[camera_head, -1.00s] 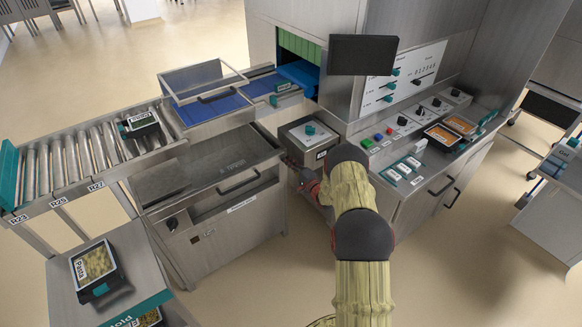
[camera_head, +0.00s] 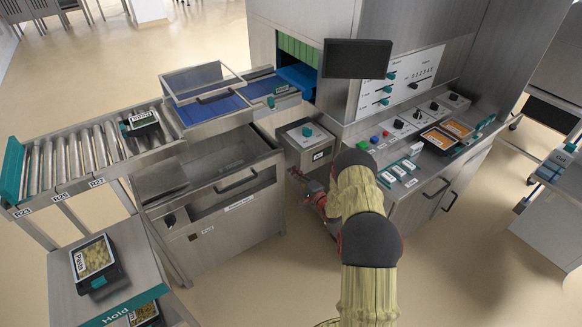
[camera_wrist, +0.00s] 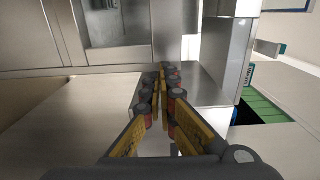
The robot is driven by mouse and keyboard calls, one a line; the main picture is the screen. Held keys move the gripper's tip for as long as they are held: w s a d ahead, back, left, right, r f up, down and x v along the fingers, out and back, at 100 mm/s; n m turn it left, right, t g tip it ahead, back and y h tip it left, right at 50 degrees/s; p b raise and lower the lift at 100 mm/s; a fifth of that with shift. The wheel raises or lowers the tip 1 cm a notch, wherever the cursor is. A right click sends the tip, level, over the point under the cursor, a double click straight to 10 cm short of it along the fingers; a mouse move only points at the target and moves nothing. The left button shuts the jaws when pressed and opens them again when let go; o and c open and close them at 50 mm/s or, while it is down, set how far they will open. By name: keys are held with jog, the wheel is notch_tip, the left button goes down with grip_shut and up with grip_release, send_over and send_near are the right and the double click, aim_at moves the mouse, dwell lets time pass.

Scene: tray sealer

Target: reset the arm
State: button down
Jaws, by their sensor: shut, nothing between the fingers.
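My gripper (camera_head: 306,184) is in the camera_head view beyond the elbow of my yellow-sleeved arm, low between the open-topped steel cabinet (camera_head: 240,215) and the control console (camera_head: 420,190). My arm hides part of it. In the camera_wrist view my gripper (camera_wrist: 160,72) shows its yellow and dark fingers meeting at the tips, with nothing between them. A steel panel lies beyond the fingers.
A small box with a green knob (camera_head: 306,130) stands just behind my gripper. A roller conveyor (camera_head: 75,160) and a Hold shelf with a pasta tray (camera_head: 96,265) are at left. A dark monitor (camera_head: 357,58) overhangs the console. Open floor lies in front of the cabinet.

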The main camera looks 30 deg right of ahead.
jog(key=s+p, duration=0.1)
jog(key=s, duration=0.5)
jog(key=shift+s+d, duration=0.2)
jog(key=shift+s, duration=0.1)
